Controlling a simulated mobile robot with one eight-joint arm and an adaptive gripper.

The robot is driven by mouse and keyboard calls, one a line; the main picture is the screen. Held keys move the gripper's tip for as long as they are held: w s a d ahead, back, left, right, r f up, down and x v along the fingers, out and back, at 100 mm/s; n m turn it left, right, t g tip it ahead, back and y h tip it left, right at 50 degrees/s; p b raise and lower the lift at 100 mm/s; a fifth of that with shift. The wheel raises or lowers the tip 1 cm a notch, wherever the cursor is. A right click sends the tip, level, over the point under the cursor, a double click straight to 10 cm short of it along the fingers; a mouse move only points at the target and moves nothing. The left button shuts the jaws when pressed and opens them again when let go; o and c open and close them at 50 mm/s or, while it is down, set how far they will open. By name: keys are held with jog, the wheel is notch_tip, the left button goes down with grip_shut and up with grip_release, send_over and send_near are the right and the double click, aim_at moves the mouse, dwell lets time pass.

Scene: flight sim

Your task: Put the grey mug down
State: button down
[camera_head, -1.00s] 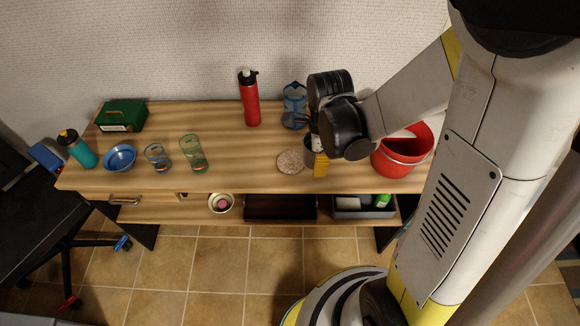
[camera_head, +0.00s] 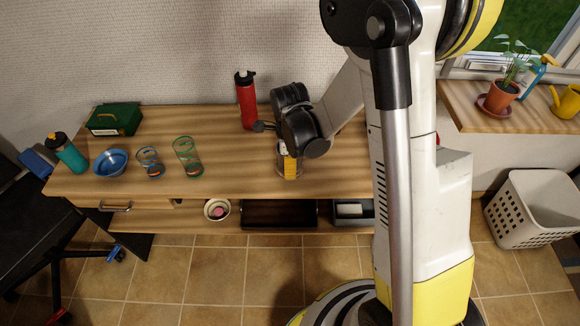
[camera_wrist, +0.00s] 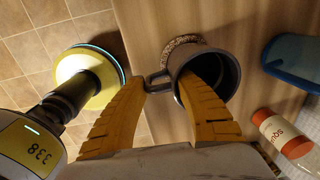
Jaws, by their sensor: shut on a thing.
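The grey mug (camera_wrist: 228,66) shows in the wrist view with its opening towards the camera and its handle on the left. My gripper (camera_wrist: 162,83) has one yellow finger inside the mug and the other outside by the handle, shut on the mug's handle side. A round speckled coaster (camera_wrist: 183,41) shows at the mug's far edge, partly covered by it. In the head view my gripper (camera_head: 289,166) is over the wooden table, and the mug is largely hidden there. I cannot tell whether the mug touches the coaster or the table.
On the table (camera_head: 235,182) stand a red bottle (camera_head: 246,102), two glasses (camera_head: 187,158) (camera_head: 150,163), a blue bowl (camera_head: 111,163), a teal bottle (camera_head: 68,152) and a green box (camera_head: 114,119). A red-and-white bottle (camera_wrist: 284,130) and a blue object (camera_wrist: 296,57) are right of the mug.

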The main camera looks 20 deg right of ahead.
jog(key=c, duration=1)
grip_release()
jog(key=shift+f, duration=0.1)
notch_tip(320, 180, up, 12)
jog(key=p, duration=0.4)
jog(key=s+d+r+n+t, duration=0.1)
jog(key=s+r+n+t, duration=0.5)
jog(key=s+r+n, duration=0.9)
jog(key=shift+d+n, duration=0.3)
jog(key=shift+n, duration=2.9)
